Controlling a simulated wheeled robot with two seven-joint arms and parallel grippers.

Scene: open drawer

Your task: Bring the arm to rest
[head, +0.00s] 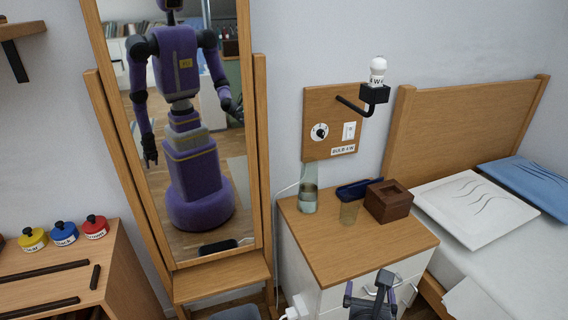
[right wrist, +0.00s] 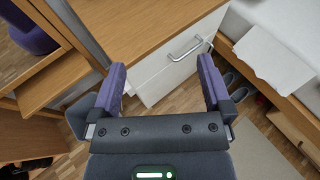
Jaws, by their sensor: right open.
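My right gripper (head: 371,288) is at the bottom of the head view, in front of the white-fronted nightstand (head: 322,257). In the right wrist view its two purple fingers (right wrist: 161,70) are wide apart, with nothing between them. Beyond them is a white drawer front (right wrist: 168,68) with a metal handle (right wrist: 185,49). The drawer looks shut, and the gripper is apart from the handle. My left gripper is not directly in view; the mirror (head: 185,130) shows my reflection with both arms.
A bed (head: 490,255) is at the right. A wall panel (head: 330,125) carries a bulb (head: 377,70) on a bracket. Coloured pots (head: 64,234) stand at the left.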

